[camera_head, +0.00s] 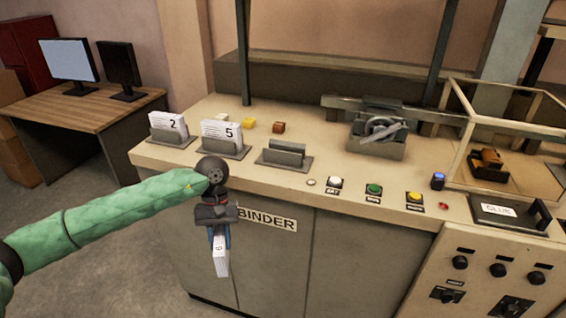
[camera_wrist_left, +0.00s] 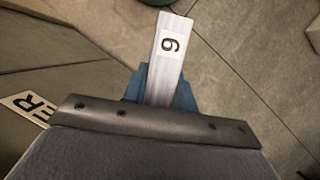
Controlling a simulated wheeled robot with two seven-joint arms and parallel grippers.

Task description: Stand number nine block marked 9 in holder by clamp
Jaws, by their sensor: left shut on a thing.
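A white block marked 9 (camera_head: 220,258) is held by my left gripper (camera_head: 219,236), in front of the cabinet face marked BINDER. The block hangs below the gripper, over the floor. In the left wrist view the block (camera_wrist_left: 168,62) sits between the blue fingers, its marked end outward. An empty grey holder (camera_head: 284,154) stands on the counter to the right of two filled holders. The clamp (camera_head: 384,128), a grey device with a round handwheel, stands at the back of the counter. My right gripper is not in view.
Holders with blocks 2 (camera_head: 172,125) and 5 (camera_head: 221,133) stand at the left. Small blocks (camera_head: 249,124) lie behind. Buttons (camera_head: 374,189) line the front right. A glass-sided case (camera_head: 505,140) and the GLUE tray (camera_head: 500,209) are at the right.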

